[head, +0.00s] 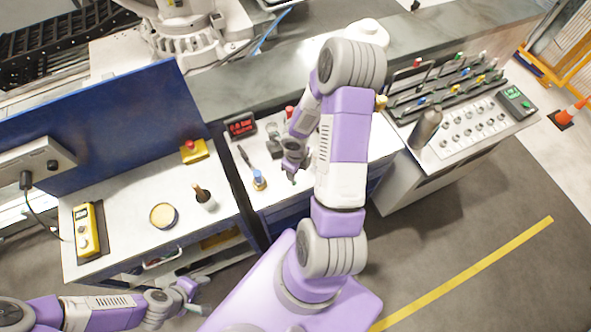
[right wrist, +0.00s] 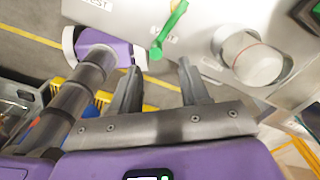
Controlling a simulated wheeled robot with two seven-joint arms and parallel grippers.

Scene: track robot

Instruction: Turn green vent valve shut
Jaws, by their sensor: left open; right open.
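The green vent valve (right wrist: 170,30) shows in the right wrist view as a green lever slanting from upper right to lower left, on a grey panel with a small label beside it. I see no contact. In the head view my right gripper (head: 292,172) hangs over the middle bench. My left gripper (head: 192,292) is open and empty at the lower left.
In the right wrist view a cylinder with a pale cap (right wrist: 255,62) stands right of the lever. A dark bottle (head: 202,196) stands on the left bench.

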